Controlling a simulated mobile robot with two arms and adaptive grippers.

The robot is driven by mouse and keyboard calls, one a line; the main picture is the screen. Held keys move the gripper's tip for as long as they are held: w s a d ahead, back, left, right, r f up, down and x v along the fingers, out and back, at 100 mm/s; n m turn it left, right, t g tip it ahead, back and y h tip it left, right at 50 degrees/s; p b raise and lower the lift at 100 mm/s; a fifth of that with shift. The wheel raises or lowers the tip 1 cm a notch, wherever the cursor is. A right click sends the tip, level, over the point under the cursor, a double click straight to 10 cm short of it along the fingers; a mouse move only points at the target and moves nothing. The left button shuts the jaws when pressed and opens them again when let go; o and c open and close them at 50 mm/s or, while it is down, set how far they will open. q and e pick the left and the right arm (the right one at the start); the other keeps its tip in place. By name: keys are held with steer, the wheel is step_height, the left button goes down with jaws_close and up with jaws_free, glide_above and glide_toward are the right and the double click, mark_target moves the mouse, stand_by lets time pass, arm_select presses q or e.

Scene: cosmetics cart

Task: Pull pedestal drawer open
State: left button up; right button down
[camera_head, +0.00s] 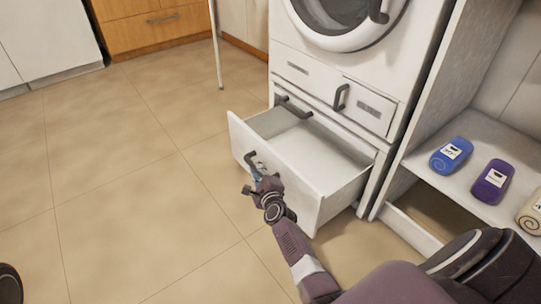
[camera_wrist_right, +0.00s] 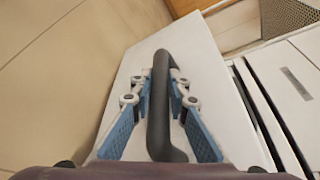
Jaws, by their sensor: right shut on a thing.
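The white pedestal drawer (camera_head: 290,185) under the washing machine (camera_head: 345,60) is pulled well out, and its inside looks empty. Its dark curved handle (camera_head: 250,160) is on the front panel. My right gripper (camera_head: 256,178) is at that handle. In the right wrist view the handle (camera_wrist_right: 160,100) runs between the two blue fingers of my right gripper (camera_wrist_right: 160,98), which are shut on it. The drawer front (camera_wrist_right: 120,80) lies behind the handle. My left gripper is not in view; only a small dark part shows at the lower left edge.
A white shelf (camera_head: 420,165) to the right of the drawer holds a blue bottle (camera_head: 451,155), a purple bottle (camera_head: 493,181) and a beige one (camera_head: 532,215). Wooden cabinets (camera_head: 150,25) stand at the back. The tiled floor (camera_head: 120,170) at left is clear.

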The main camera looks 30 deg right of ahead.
steer(key=a+p, duration=0.1)
steer(key=a, duration=0.5)
steer(key=shift+s, duration=0.25)
steer(key=shift+a, duration=0.1)
steer(key=c, duration=1.8)
jaws_free()
steer(key=shift+c, duration=0.2)
